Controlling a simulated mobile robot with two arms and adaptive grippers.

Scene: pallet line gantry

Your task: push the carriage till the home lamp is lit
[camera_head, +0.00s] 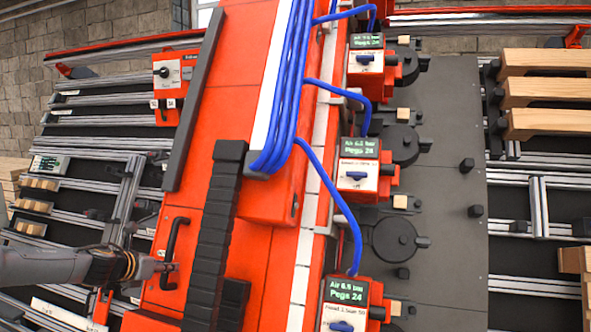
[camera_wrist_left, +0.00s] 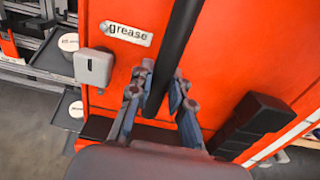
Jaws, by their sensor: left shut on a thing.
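The carriage (camera_head: 185,222) is a long orange body running across the middle of the head view, with a black handle (camera_head: 176,238) on its left face. My left gripper (camera_head: 168,268) is at the lower part of this handle. In the left wrist view, the fingers of my left gripper (camera_wrist_left: 161,98) lie on either side of the black handle (camera_wrist_left: 180,38) and are shut on it. The orange carriage face (camera_wrist_left: 215,75) is behind them. I cannot make out a home lamp in either view. My right gripper is not in view.
Blue hoses (camera_head: 288,85) run along the carriage to several units with green displays (camera_head: 348,290). A dark plate (camera_head: 445,185) lies to the right. Aluminium rails (camera_head: 100,145) lie left, wooden beams (camera_head: 545,93) right. A "grease" tag (camera_wrist_left: 126,33) and pale box (camera_wrist_left: 93,67) are near the handle.

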